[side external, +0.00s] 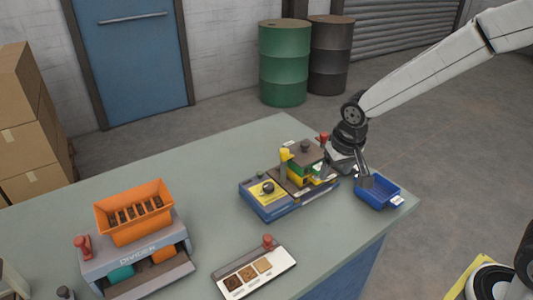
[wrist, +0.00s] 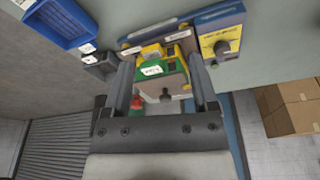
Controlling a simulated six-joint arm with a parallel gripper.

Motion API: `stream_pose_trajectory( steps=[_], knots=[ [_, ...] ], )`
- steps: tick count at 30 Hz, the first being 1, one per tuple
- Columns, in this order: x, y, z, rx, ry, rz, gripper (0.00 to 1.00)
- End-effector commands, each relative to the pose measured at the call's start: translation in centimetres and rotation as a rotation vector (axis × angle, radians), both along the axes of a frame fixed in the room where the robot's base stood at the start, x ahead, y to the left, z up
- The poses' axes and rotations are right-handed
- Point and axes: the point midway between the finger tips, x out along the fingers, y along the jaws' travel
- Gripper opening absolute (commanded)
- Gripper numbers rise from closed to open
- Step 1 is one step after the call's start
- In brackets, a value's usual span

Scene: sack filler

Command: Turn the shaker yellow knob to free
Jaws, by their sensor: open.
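A yellow knob (side external: 286,155) stands on a grey post in the middle of the sack-filler unit, left of my gripper in the side view. The blue base (side external: 284,208) carries a yellow panel (side external: 262,190) with a dark knob (side external: 268,187); this panel also shows at upper right in the wrist view (wrist: 218,43). My gripper (side external: 347,170) is open over the unit's right end. In the wrist view my gripper (wrist: 160,60) has its fingers spread on either side of a green and yellow part (wrist: 152,60), with nothing visibly held. I cannot tell which way the yellow knob is turned.
A blue bin (side external: 378,190) sits right of the unit at the table edge. An orange divided hopper (side external: 135,212) on a grey machine and a sample tray (side external: 253,274) stand left and in front. Red-topped (side external: 323,138) and dark (side external: 305,147) knobs rise behind. The table's back left is clear.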

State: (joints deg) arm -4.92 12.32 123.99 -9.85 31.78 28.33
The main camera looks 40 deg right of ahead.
Motion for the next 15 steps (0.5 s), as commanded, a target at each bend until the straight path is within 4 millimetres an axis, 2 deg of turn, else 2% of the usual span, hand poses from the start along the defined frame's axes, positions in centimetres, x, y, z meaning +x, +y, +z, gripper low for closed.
stream_pose_trajectory(
  steps=[1,6,15],
  knots=[
    [1.4,0.3,0.3,-0.005,-0.004,-0.029,0.75],
    [5.5,1.3,1.3,-0.025,-0.025,-0.157,0.75],
    [11.8,3.3,3.1,-0.061,-0.095,-0.389,0.75]
  ],
)
